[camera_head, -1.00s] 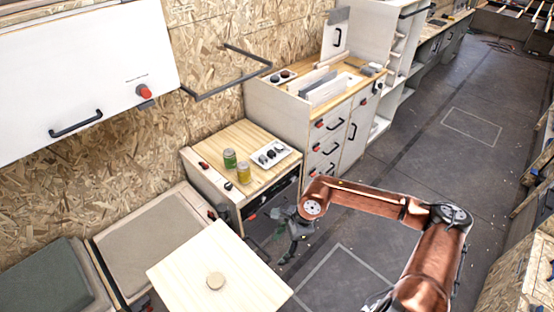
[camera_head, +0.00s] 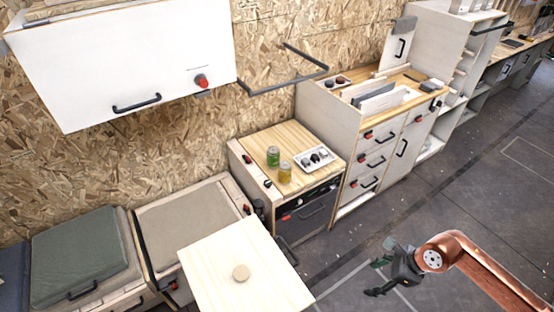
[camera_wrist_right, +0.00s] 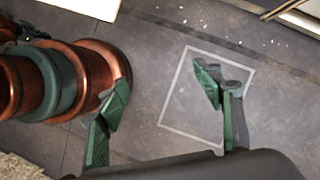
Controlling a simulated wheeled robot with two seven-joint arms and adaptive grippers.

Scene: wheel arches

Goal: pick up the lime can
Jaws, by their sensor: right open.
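The lime can (camera_head: 273,156) is a small green can standing upright on the wooden top of a low cabinet. A yellow can (camera_head: 285,172) stands close in front of it, slightly to the right. My right gripper (camera_head: 377,277) is open and empty over the floor, well to the right of the cabinet and lower in the picture. Its two spread green fingers also show in the wrist view (camera_wrist_right: 160,92), with only floor between them. Neither can shows in the wrist view. My left gripper is not in view.
A white tray with dark round items (camera_head: 313,158) lies right of the cans on the cabinet top (camera_head: 268,136). A pale wooden table (camera_head: 215,262) with a round disc stands in front. A taller drawer cabinet (camera_head: 372,160) stands to the right. The floor is clear around my gripper.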

